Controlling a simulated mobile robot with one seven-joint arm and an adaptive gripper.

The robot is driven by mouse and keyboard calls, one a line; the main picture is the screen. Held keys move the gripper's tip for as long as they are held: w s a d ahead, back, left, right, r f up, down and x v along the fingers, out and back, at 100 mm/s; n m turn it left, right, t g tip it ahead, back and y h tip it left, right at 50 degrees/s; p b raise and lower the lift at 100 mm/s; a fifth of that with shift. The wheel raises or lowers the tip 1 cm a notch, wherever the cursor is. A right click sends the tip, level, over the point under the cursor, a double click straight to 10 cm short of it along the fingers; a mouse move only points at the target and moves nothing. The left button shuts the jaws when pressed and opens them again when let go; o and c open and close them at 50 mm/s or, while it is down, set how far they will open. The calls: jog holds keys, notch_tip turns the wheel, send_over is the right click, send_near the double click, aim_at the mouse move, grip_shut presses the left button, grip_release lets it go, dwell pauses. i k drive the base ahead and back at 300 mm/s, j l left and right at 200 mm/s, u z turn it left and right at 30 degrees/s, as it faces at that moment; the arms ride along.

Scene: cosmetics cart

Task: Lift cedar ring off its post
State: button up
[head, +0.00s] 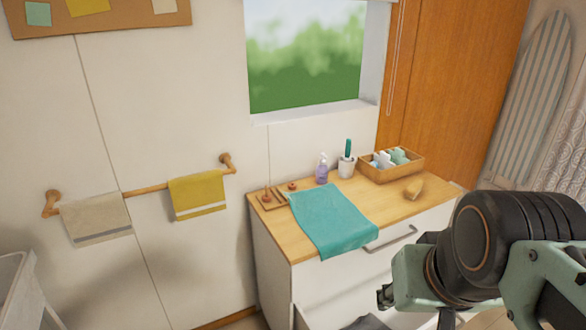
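A small wooden tray (274,204) sits at the left end of the cabinet top. A thin post stands at its left with a small reddish-brown ring (267,198) low around it, likely the cedar ring. Another small reddish-brown piece (292,186) is just to the right; I cannot tell whether it is a ring too. My gripper (416,308) is at the lower right, in front of the cabinet and well apart from the tray. Its fingers are partly hidden and cut off by the frame edge, so its opening does not show clearly.
A teal towel (332,217) drapes over the cabinet's front edge beside the tray. Behind it stand a purple pump bottle (322,170), a white cup (346,167) and a wooden box (376,175). A drawer seems open below.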

aim_at(266, 199)
jog(key=i+j+z, duration=0.1)
jog(key=j, duration=0.3)
jog(key=j+z, duration=0.15)
jog(key=j, duration=0.2)
jog(key=i+j+z, duration=0.1)
jog(key=j, duration=0.25)
jog(key=i+j+z, duration=0.1)
jog(key=i+j, duration=0.15)
jog(key=j, duration=0.15)
jog(key=i+j+z, duration=0.1)
jog(key=j, duration=0.25)
jog(key=i+j, duration=0.25)
jog(key=i+j+z, duration=0.15)
jog(key=j, duration=0.3)
jog(key=i+j, duration=0.2)
jog(key=j, duration=0.15)
jog(key=k+j+z, duration=0.15)
jog(key=i+j+u, duration=0.1)
jog(key=i, duration=0.35)
jog(key=j, duration=0.1)
